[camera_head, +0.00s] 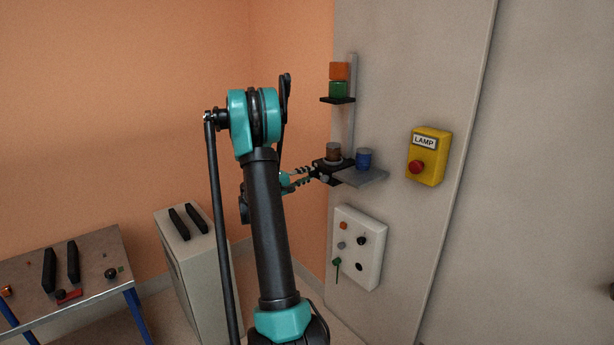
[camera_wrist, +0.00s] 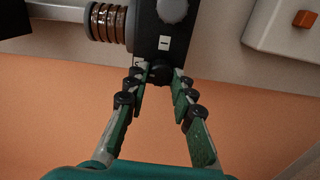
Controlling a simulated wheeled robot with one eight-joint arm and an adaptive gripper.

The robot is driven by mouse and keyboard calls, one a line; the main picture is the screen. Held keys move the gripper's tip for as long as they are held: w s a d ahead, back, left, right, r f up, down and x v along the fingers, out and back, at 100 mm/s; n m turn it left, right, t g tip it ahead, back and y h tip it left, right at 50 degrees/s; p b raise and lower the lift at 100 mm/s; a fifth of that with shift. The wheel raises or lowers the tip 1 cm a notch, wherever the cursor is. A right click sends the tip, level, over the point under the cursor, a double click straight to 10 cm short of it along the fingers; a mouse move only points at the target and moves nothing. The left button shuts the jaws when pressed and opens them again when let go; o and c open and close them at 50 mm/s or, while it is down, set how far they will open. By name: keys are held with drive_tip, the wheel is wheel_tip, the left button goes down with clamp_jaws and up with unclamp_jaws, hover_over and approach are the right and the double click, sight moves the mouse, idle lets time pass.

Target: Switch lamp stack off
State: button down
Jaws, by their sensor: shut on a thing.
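The lamp stack (camera_head: 339,80), an orange block above a green one, stands on a small black bracket in the head view; I cannot tell if it is lit. A yellow box (camera_head: 435,160) labelled LAMP, with a red button (camera_head: 417,167), is on the wall to the right. My gripper (camera_head: 312,174) is left of the yellow box, at a black block (camera_head: 328,168) by the wall shelf. In the wrist view my gripper (camera_wrist: 160,77) has its fingertips closed around a small round black knob (camera_wrist: 160,73) at the end of that black block (camera_wrist: 153,42).
A brown ribbed cylinder (camera_head: 333,151) and a blue one (camera_head: 365,158) stand at the grey shelf (camera_head: 362,179). Below is a white panel (camera_head: 371,227) with knobs. A grey cabinet (camera_head: 171,255) and a table (camera_head: 96,248) with loose parts stand at lower left.

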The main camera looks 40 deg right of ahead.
drive_tip(key=shift+n, duration=0.4)
drive_tip(key=c, duration=1.3)
unclamp_jaws()
drive_tip(key=a, duration=1.2)
drive_tip(key=shift+s, duration=0.4)
